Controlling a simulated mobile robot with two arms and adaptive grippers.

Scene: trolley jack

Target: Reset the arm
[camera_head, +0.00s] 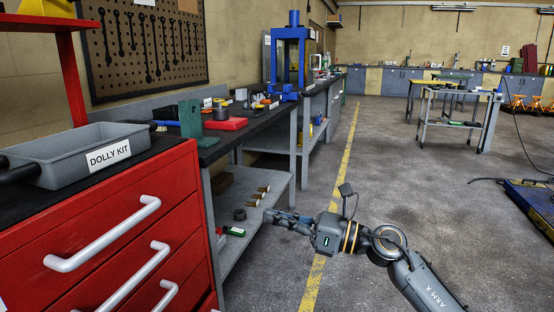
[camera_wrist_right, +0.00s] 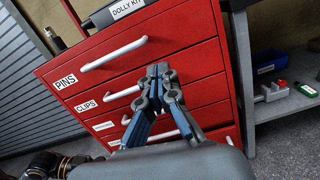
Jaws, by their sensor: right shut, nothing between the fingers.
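My right arm (camera_head: 425,285), marked "ARM R", reaches in from the lower right in the head view. My right gripper (camera_head: 272,215) points left, in front of the workbench's lower shelf. In the right wrist view my right gripper (camera_wrist_right: 158,75) has its fingertips together with nothing between them. Behind it there is the front of the red drawer cabinet (camera_wrist_right: 195,58). The fingers overlap the drawer handles in that view, and I cannot tell the exact gap. My left gripper does not show in either view.
The red cabinet (camera_head: 130,215) has white handles and shut drawers. A grey "DOLLY KIT" tray (camera_head: 75,155) stands on it. The workbench (camera_head: 255,125) bears a blue press (camera_head: 291,55), and its lower shelf (camera_head: 240,250) holds small parts. The floor (camera_head: 400,150) right of the yellow line is mostly clear.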

